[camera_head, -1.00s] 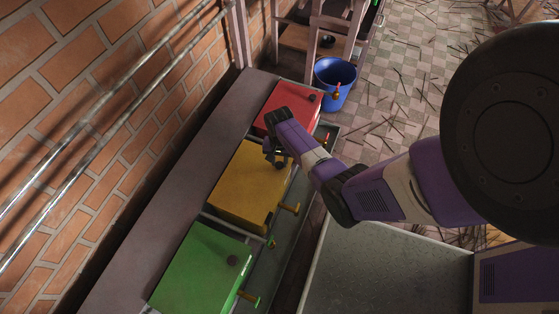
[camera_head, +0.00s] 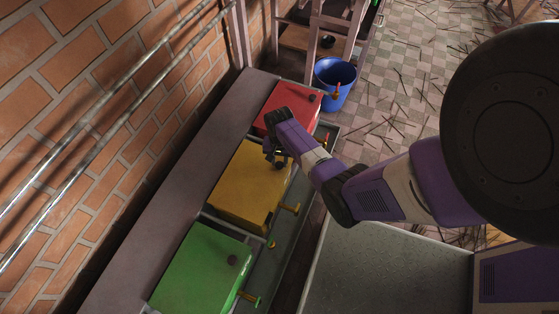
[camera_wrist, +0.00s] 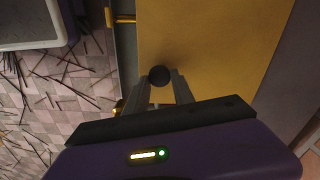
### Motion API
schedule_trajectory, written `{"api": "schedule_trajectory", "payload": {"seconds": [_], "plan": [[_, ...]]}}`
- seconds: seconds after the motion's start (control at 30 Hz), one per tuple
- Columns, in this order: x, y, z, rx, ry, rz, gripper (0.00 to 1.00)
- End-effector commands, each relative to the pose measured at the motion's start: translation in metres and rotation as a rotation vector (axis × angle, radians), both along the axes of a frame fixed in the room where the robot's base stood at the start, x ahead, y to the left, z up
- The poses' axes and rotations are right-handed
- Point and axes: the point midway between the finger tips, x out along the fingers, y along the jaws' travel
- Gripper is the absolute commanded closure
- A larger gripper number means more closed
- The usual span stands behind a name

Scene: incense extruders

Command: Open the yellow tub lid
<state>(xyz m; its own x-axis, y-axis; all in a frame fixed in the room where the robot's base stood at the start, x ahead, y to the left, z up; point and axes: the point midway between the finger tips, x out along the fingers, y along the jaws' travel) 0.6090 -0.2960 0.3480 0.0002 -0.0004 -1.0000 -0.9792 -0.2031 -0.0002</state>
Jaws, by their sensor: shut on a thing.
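The yellow tub lid (camera_head: 243,187) lies flat and closed on its tub, between the red and green tubs in the head view. It also fills much of the wrist view (camera_wrist: 215,45). A dark round knob (camera_wrist: 159,76) stands on the lid near its edge. My gripper (camera_wrist: 161,84) has its two fingers on either side of this knob and is shut on it. In the head view my gripper (camera_head: 277,160) is over the far right corner of the yellow lid, and my wrist hides the knob there.
A red tub (camera_head: 291,104) stands beyond and a green tub (camera_head: 202,268) stands nearer, each with a dark knob. A blue bucket (camera_head: 335,80) stands past the red tub. The brick wall (camera_head: 80,110) is at left.

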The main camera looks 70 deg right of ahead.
Motion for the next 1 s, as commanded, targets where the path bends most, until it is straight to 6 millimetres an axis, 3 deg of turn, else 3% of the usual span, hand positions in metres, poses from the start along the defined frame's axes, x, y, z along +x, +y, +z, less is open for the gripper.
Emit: {"api": "schedule_trajectory", "payload": {"seconds": [0.27, 0.7, 1.0], "plan": [[0.013, 0.0, -0.002, 0.0, 0.001, 0.004, 1.0], [0.117, -0.006, -0.007, 0.0, -0.003, 0.006, 1.0], [0.167, -0.008, -0.005, 0.001, -0.001, 0.002, 1.0]]}}
